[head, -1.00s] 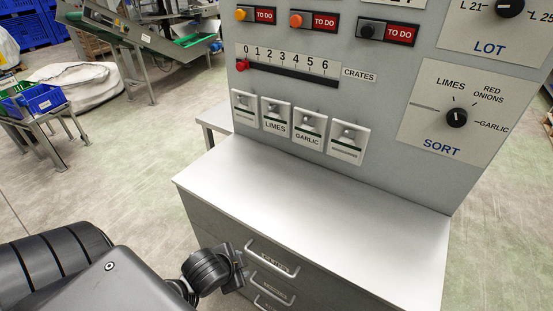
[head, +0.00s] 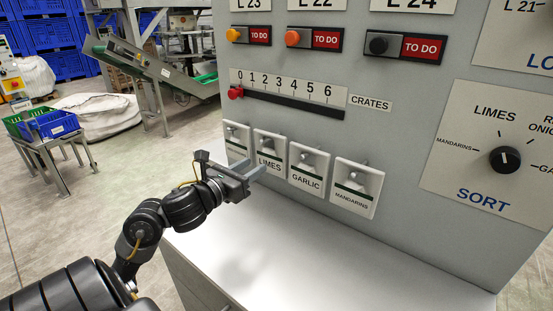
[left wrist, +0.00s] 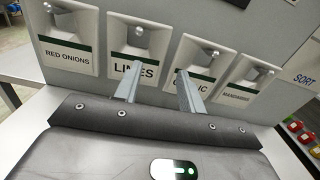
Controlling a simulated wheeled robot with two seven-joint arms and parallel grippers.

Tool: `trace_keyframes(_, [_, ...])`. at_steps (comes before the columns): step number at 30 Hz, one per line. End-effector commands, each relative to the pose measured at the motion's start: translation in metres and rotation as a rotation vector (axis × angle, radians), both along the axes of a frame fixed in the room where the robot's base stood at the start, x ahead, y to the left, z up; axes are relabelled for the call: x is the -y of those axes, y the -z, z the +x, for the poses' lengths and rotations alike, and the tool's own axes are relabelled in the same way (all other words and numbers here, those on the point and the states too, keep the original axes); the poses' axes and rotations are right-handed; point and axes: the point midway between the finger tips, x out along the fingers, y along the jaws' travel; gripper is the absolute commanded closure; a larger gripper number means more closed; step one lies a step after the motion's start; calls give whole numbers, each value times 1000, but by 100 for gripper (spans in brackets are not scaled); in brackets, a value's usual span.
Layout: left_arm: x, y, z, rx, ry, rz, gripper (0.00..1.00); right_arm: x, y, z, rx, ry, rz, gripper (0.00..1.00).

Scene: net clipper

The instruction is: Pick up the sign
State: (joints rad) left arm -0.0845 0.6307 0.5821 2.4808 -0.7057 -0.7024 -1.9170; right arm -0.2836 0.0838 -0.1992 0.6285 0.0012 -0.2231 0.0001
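Several white signs, each with a green bar, hang in a row on the grey panel: red onions (left wrist: 68,53), limes (head: 268,165), garlic (head: 307,180) and mandarins (head: 353,196). Each has a small peg or knob at its upper part. My left gripper (head: 255,170) is open and empty in front of the row, partly covering the red onions and limes signs in the head view. In the left wrist view its fingers (left wrist: 157,78) point at the limes and garlic signs, with a gap between them. My right gripper is not in view.
A light metal counter (head: 270,260) lies below the signs, its top clear. Above the row are a crates slider (head: 290,105) and to-do switches (head: 405,46). A sort dial (head: 505,159) is at the right. A crate stand (head: 50,145) is at the left.

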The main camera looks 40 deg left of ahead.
Motion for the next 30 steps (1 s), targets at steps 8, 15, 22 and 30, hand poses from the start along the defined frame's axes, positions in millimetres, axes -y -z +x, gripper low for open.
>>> trace_keyframes(8, [-3, -1, 38, 0, -7, -11, 60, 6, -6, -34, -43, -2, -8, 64])
trace_keyframes(15, [-2, 0, 54, -3, -4, -7, 60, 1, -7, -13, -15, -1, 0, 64])
trace_keyframes(22, [0, -1, 75, -2, -2, -16, 60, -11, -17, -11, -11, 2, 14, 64])
trace_keyframes(30, [0, 2, 105, -3, -3, -10, 60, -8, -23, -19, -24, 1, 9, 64])
